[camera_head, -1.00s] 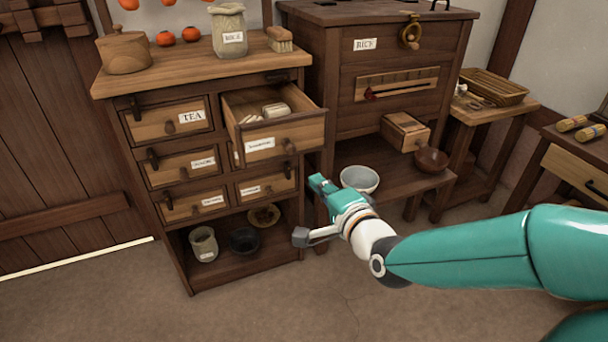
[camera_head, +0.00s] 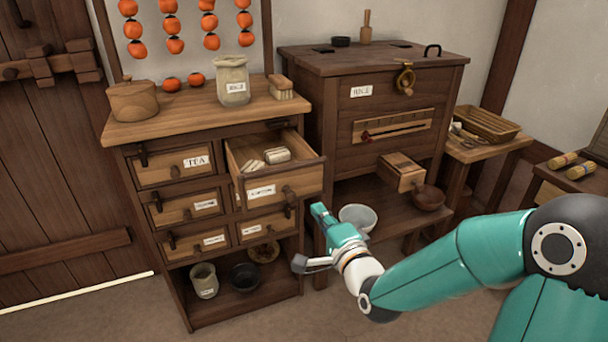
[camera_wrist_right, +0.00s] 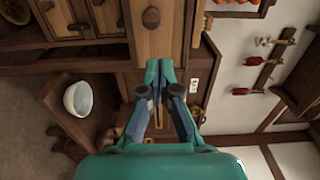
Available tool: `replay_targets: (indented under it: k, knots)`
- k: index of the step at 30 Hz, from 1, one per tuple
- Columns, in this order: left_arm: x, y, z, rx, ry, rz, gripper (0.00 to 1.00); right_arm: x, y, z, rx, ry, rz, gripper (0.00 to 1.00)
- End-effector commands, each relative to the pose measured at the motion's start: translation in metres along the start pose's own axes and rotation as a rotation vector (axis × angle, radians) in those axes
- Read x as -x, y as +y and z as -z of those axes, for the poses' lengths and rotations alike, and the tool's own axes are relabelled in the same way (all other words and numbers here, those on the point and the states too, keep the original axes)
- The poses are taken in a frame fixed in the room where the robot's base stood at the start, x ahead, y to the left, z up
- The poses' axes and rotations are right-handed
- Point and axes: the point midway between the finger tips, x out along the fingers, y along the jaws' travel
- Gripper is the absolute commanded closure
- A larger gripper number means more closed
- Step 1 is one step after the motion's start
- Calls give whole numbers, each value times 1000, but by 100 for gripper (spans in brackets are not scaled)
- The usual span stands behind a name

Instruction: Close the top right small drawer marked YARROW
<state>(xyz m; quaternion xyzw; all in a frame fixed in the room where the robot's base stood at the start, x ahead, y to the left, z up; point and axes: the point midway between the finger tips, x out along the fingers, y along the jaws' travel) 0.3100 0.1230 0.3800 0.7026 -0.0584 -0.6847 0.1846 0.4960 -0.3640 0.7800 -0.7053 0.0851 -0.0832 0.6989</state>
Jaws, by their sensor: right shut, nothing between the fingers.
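The top right small drawer (camera_head: 302,183) of the cabinet is pulled out, with pale bundles (camera_head: 275,155) inside. The lettering on its white label is too blurred to read. Its dark round knob (camera_head: 288,193) faces me. My right gripper (camera_head: 319,211) is shut and empty, just below and to the right of the drawer front. In the wrist view my right gripper's fingertips (camera_wrist_right: 160,64) are together by a wooden front with a round knob (camera_wrist_right: 151,17), probably this drawer. I cannot tell whether they touch it. My left gripper is not in view.
The TEA drawer (camera_head: 150,172) and the lower small drawers look shut. A jar (camera_head: 204,280) and a dark bowl (camera_head: 245,277) stand on the bottom shelf. The rice chest (camera_head: 340,120) stands close on the right, with a pale bowl (camera_head: 358,217) below it.

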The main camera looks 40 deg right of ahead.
Motion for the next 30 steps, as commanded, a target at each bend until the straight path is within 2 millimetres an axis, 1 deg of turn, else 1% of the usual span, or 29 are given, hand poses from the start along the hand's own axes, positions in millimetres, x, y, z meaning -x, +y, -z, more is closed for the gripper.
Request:
replay_targets:
  k: [1, 5, 6, 7, 12, 15, 18, 23, 30]
  knots:
    - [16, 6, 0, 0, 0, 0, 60, -1, -5, 0, -3, -1, -7, 100]
    - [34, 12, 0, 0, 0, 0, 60, -2, -6, 0, -11, -3, -5, 100]
    - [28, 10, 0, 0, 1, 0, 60, -12, 0, -1, -10, -4, 1, 100]
    - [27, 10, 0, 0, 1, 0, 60, -20, 0, -1, -10, -4, 3, 100]
    - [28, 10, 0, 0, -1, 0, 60, -55, 0, -1, -9, -3, 3, 100]
    - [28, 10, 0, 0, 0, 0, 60, -71, 0, -1, -9, -4, 3, 100]
    - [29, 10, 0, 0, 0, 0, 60, -82, 0, -1, -10, -4, 2, 100]
    - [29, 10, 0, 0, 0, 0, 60, -91, 1, -1, -10, -4, 1, 100]
    - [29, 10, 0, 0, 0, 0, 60, -93, 1, -2, -10, -4, 1, 100]
